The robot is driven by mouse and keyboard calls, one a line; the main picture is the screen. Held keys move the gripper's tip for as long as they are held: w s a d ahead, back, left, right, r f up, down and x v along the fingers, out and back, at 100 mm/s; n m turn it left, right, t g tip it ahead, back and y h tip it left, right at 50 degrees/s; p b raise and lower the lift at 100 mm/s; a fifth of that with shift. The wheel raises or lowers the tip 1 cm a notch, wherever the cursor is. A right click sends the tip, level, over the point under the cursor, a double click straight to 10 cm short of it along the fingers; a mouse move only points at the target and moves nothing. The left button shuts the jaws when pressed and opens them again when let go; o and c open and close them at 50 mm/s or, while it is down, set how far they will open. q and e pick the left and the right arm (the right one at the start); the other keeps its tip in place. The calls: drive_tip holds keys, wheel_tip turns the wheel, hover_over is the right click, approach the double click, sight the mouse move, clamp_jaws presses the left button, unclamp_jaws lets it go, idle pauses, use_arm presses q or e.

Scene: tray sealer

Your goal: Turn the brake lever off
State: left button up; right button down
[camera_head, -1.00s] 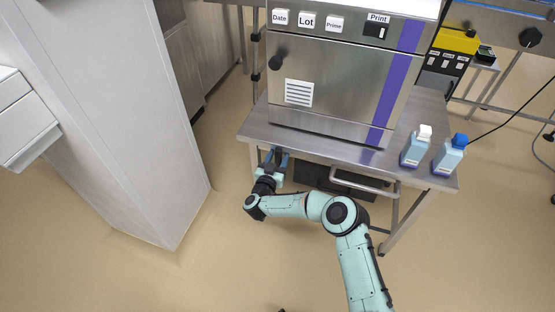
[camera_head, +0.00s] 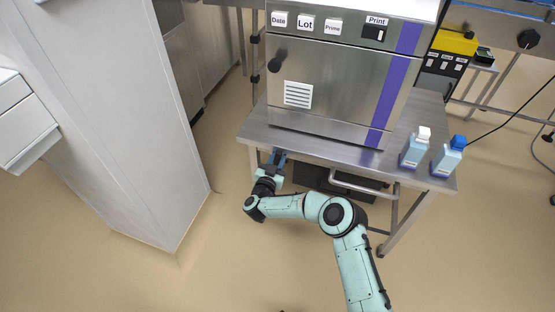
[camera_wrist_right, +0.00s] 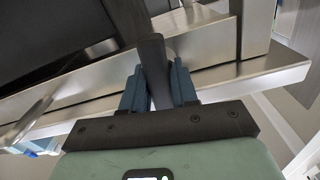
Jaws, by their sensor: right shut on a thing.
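In the right wrist view, a dark grey lever (camera_wrist_right: 154,72), which looks like the brake lever, stands between the two blue fingers of my right gripper (camera_wrist_right: 160,88). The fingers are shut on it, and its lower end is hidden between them. In the head view, my right gripper (camera_head: 277,158) is below the front left edge of the steel table (camera_head: 310,146). The lever cannot be made out there. My left gripper is not in view.
The steel tray sealer (camera_head: 340,80) stands on the table. Two bottles, one white-capped (camera_head: 415,148) and one blue-capped (camera_head: 448,157), stand at the table's right end. A tall grey cabinet (camera_head: 130,120) is on the left. The floor in front is clear.

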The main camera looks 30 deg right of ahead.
drive_tip(key=m, duration=0.2)
drive_tip(key=shift+m, duration=0.3)
drive_tip(key=m, duration=0.2)
drive_tip(key=shift+m, duration=0.3)
drive_tip(key=m, duration=0.4)
drive_tip(key=shift+f+m+b, duration=0.1)
drive_tip(key=shift+m+b, duration=0.2)
drive_tip(key=shift+m, duration=0.9)
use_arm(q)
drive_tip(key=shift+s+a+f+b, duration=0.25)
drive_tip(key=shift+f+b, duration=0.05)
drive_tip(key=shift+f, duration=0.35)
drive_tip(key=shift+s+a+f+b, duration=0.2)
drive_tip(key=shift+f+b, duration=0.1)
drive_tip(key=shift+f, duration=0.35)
use_arm(e)
drive_tip(key=shift+a+m, duration=0.1)
drive_tip(key=shift+m, duration=2.2)
drive_tip(key=c, duration=1)
unclamp_jaws()
drive_tip(key=shift+o, duration=0.2)
